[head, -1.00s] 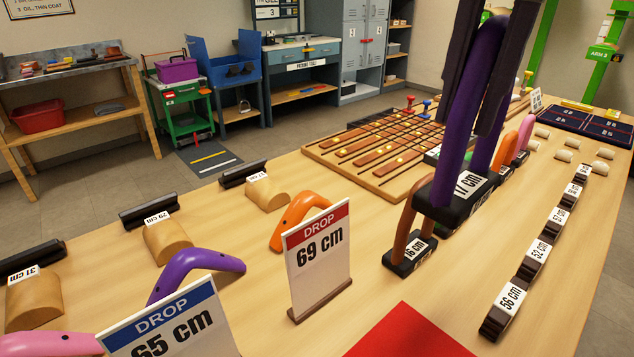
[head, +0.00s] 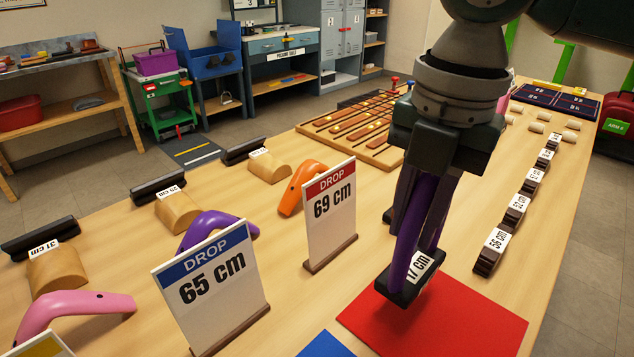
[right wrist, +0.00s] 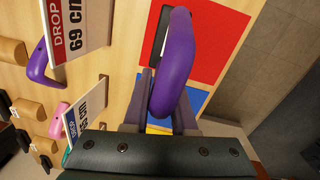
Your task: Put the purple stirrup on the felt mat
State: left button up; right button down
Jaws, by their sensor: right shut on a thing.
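The purple stirrup (head: 404,240) is an arch with a dark base labelled 17 cm. My right gripper (head: 424,205) comes down from above and is shut on its arch, with the base lowest. The base is in front of part of the red mat (head: 460,318), near its left corner; I cannot tell whether it touches. In the right wrist view the purple arch (right wrist: 176,60) lies between my fingers (right wrist: 163,95), with the red mat (right wrist: 210,45) beside and behind it. My left gripper is out of view.
Red 69 cm (head: 331,210) and blue 65 cm (head: 212,285) DROP signs stand left of the mat. A blue patch (head: 328,346) lies in front. Dark labelled blocks (head: 514,212) line the right side. A purple curved piece (head: 215,225) rests behind the signs.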

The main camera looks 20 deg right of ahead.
aim_at(407, 253)
jog(key=shift+f, duration=2.5)
jog(key=shift+f+b, duration=0.1)
jog(key=shift+b, duration=0.2)
jog(key=c, duration=0.7)
grip_release()
